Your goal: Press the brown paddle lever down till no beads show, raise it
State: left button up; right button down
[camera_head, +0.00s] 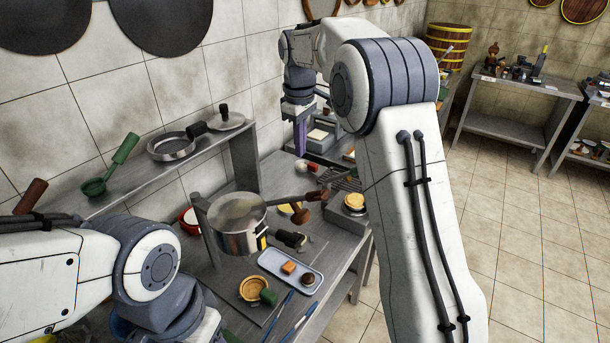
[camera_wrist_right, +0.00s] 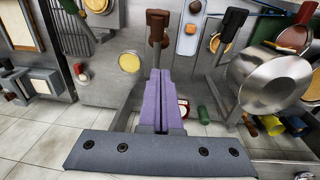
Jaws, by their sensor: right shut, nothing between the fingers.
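A brown paddle lever (camera_wrist_right: 157,18) on a thin stalk shows at the top middle of the right wrist view, in line with the tips of my right gripper. I cannot tell whether they touch. I cannot pick the lever out surely in the head view. My right gripper (camera_wrist_right: 155,76) has its purple fingers shut together with nothing between them. In the head view this gripper (camera_head: 300,152) hangs point-down above the far end of the counter. I cannot make out any beads. My left arm is at the lower left, and its gripper is out of view.
A steel pot (camera_head: 240,232) stands on the counter, with a pale blue tray (camera_head: 308,290) in front of it. A raised shelf (camera_head: 150,172) along the wall carries pans and a green ladle (camera_head: 95,187). The tiled floor (camera_head: 525,230) to the right is open.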

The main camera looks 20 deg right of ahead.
jog(key=p, duration=0.2)
send_over(312, 193)
jog(key=w+a, duration=0.2)
notch_tip(312, 193, down, 7)
jog(key=f, duration=0.1)
jog(key=s+d+f, duration=0.1)
jog(key=d+f+p, duration=0.1)
jog(key=shift+s, duration=0.35)
jog(key=shift+s+d+f, duration=0.1)
jog(key=shift+f, duration=0.4)
